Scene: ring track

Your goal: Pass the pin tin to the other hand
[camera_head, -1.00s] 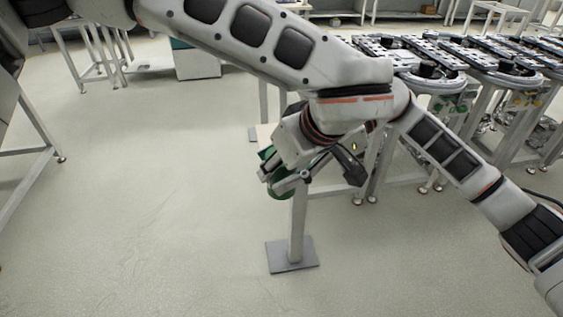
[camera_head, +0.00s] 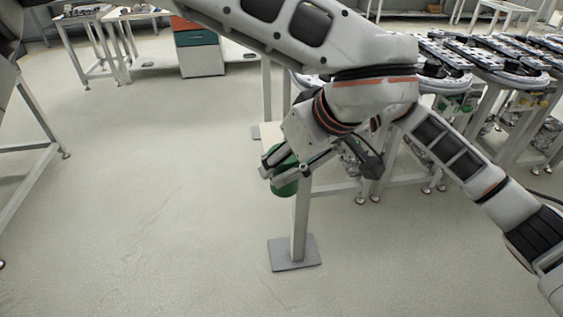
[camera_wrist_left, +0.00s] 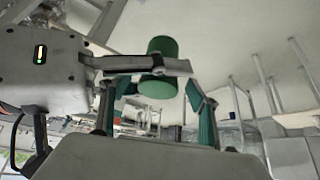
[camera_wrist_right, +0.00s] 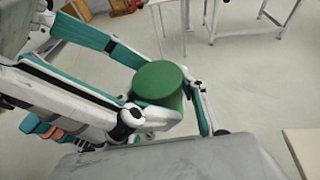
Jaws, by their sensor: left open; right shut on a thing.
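The pin tin is a green cylinder (camera_head: 285,180), seen in the head view at the end of the crossed arms. My right gripper (camera_wrist_right: 165,108) is shut on it in the right wrist view, where its round top (camera_wrist_right: 158,78) shows. In the left wrist view a grey finger of the right gripper crosses the tin (camera_wrist_left: 160,50). My left gripper (camera_head: 290,165) is open close to the tin; in the left wrist view its fingers (camera_wrist_left: 155,108) stand apart with the tin beyond them. Whether a left finger touches the tin cannot be told.
A grey post on a square foot (camera_head: 294,253) stands just behind the grippers. Track tables (camera_head: 465,75) fill the upper right. A cabinet (camera_head: 200,58) and benches stand at the back left. The floor at left and front is clear.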

